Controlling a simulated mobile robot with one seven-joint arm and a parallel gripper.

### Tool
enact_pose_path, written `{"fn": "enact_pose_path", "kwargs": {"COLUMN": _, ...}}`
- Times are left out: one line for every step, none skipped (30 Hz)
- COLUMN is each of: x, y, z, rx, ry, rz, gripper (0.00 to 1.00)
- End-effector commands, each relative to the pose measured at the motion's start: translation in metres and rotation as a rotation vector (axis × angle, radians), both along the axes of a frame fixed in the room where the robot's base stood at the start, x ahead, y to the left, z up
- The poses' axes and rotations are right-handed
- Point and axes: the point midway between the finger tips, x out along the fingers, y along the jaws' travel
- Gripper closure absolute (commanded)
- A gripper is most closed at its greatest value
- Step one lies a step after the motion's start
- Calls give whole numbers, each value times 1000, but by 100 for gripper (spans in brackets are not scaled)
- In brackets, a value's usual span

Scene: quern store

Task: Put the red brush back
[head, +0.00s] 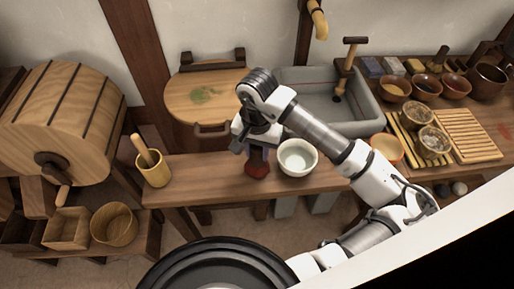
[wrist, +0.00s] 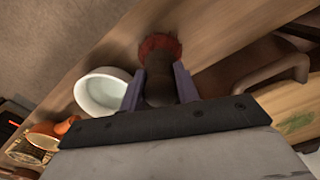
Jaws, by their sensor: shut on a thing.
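The red brush (head: 257,169) is under my gripper (head: 258,154) in the head view, over the wooden counter, just left of a white bowl (head: 298,157). In the wrist view the brush (wrist: 160,45) shows its red bristles beyond the fingers and its dark handle between them. My gripper (wrist: 159,84) is shut on the handle in the wrist view. The bristles point down towards the counter. I cannot tell whether they touch it.
A wooden cup with a pestle (head: 154,171) stands at the counter's left. A round wooden board (head: 205,95) and a grey sink (head: 325,100) lie behind. Bowls and a slatted rack (head: 468,135) crowd the right. The counter between cup and brush is clear.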

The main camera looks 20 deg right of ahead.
Motion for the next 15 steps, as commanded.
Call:
{"fn": "enact_pose_path", "kwargs": {"x": 0, "y": 0, "z": 0, "rx": 0, "ry": 0, "rz": 0, "gripper": 90}}
{"fn": "enact_pose_path", "kwargs": {"x": 0, "y": 0, "z": 0, "rx": 0, "ry": 0, "rz": 0, "gripper": 90}}
{"fn": "enact_pose_path", "kwargs": {"x": 0, "y": 0, "z": 0, "rx": -1, "ry": -1, "rz": -1, "gripper": 90}}
{"fn": "enact_pose_path", "kwargs": {"x": 0, "y": 0, "z": -1, "rx": -1, "ry": -1, "rz": -1, "gripper": 90}}
{"fn": "enact_pose_path", "kwargs": {"x": 0, "y": 0, "z": -2, "rx": -1, "ry": -1, "rz": -1, "gripper": 90}}
{"fn": "enact_pose_path", "kwargs": {"x": 0, "y": 0, "z": -3, "rx": -1, "ry": 0, "rz": -1, "gripper": 90}}
{"fn": "enact_pose_path", "kwargs": {"x": 0, "y": -1, "z": -3, "rx": -2, "ry": -1, "rz": -1, "gripper": 90}}
{"fn": "enact_pose_path", "kwargs": {"x": 0, "y": -1, "z": -4, "rx": -2, "ry": -1, "rz": -1, "gripper": 90}}
{"fn": "enact_pose_path", "kwargs": {"x": 0, "y": -1, "z": -3, "rx": -1, "ry": 0, "rz": -1, "gripper": 68}}
{"fn": "enact_pose_path", "kwargs": {"x": 0, "y": 0, "z": -2, "rx": -1, "ry": 0, "rz": -1, "gripper": 64}}
{"fn": "enact_pose_path", "kwargs": {"x": 0, "y": 0, "z": -2, "rx": -1, "ry": -1, "rz": -1, "gripper": 60}}
{"fn": "enact_pose_path", "kwargs": {"x": 0, "y": 0, "z": -2, "rx": -1, "ry": -1, "rz": -1, "gripper": 54}}
{"fn": "enact_pose_path", "kwargs": {"x": 0, "y": 0, "z": -2, "rx": -1, "ry": -1, "rz": -1, "gripper": 50}}
{"fn": "enact_pose_path", "kwargs": {"x": 0, "y": 0, "z": -2, "rx": -1, "ry": -1, "rz": -1, "gripper": 47}}
{"fn": "enact_pose_path", "kwargs": {"x": 0, "y": 0, "z": -2, "rx": -1, "ry": -1, "rz": -1, "gripper": 47}}
